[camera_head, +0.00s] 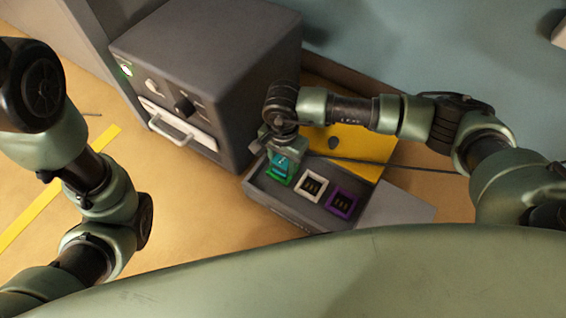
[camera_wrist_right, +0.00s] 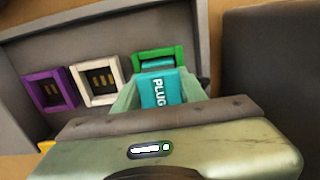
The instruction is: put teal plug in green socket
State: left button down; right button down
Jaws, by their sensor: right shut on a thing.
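The teal plug (camera_wrist_right: 160,89), marked "PLUG", is between the fingers of my right gripper (camera_wrist_right: 158,92), which is shut on it. In the head view the teal plug (camera_head: 283,166) is at the green socket (camera_head: 274,179), at the left end of the grey socket box. The green socket's frame (camera_wrist_right: 150,54) shows just beyond the plug in the right wrist view. I cannot tell whether the plug is in the socket or just above it. My left arm is at the left of the head view, but its gripper does not show.
A white socket (camera_head: 313,187) and a purple socket (camera_head: 342,203) sit to the right on the grey socket box (camera_head: 276,204). A dark grey machine (camera_head: 205,70) with knobs and a handle stands close on the left. A yellow panel (camera_head: 372,146) lies behind.

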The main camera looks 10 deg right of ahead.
aim_at(283, 159)
jog(key=shift+r, duration=0.15)
jog(key=c, duration=0.8)
grip_release()
notch_tip(283, 159, up, 11)
jog(key=p, duration=0.7)
jog(key=shift+r, duration=0.5)
